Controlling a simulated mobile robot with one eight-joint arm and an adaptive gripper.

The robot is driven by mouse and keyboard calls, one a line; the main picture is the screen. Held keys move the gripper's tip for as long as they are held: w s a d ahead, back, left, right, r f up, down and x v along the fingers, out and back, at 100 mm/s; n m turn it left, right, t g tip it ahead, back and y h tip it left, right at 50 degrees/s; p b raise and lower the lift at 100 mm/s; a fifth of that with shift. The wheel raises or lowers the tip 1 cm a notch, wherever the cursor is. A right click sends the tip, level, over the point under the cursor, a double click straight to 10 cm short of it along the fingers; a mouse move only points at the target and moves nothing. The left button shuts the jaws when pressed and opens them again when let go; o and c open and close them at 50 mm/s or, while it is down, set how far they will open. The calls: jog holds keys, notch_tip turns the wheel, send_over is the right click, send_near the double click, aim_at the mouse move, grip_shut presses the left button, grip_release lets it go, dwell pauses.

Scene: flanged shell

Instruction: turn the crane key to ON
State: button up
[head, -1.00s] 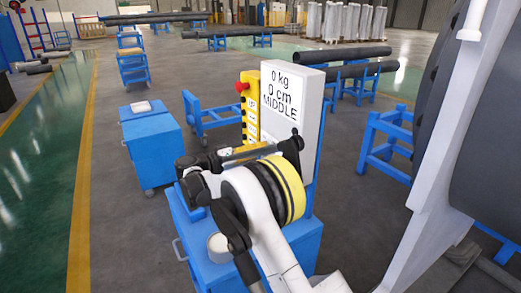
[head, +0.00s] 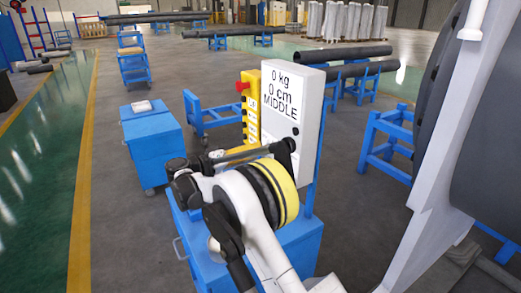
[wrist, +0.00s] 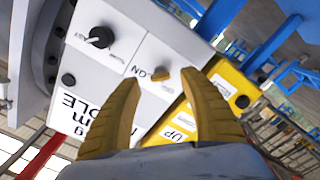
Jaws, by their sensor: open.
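The crane key (wrist: 161,75) is a small yellow-brown piece on the white face of the control box (wrist: 133,53) in the wrist view, close to printed "ON" lettering. My gripper (wrist: 160,79) is open, with one yellow ribbed finger on each side of the key in the picture. I cannot tell whether the fingers touch it or how far off they are. In the head view the box (head: 308,107) stands upright and reads "0 kg, 0 cm, MIDDLE". My arm hides its lower part, and the key cannot be made out there.
A black knob (wrist: 100,37) sits on the same face. A yellow button panel (head: 252,103) with a red button (head: 242,86) adjoins the box. A blue cabinet (head: 152,137) stands left. A large dark cylinder (head: 487,140) is at right. Floor at left is open.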

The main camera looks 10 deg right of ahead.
jog(key=v, duration=0.9)
jog(key=shift+r, duration=0.1)
jog(key=s+d+r+n+y, duration=0.45)
jog(key=s+d+y, duration=0.35)
jog(key=s+d, duration=0.55)
jog(key=s+f+y, duration=0.3)
jog(key=s+y, duration=0.1)
jog(key=s, duration=0.8)
jog(key=s+a+f+t+y, duration=0.1)
jog(key=s+f+y, duration=0.3)
jog(key=s, duration=0.8)
jog(key=shift+s+a+f+n+t+y, duration=0.2)
jog(key=shift+a+n+t+y, duration=0.1)
jog(key=shift+n+y, duration=0.25)
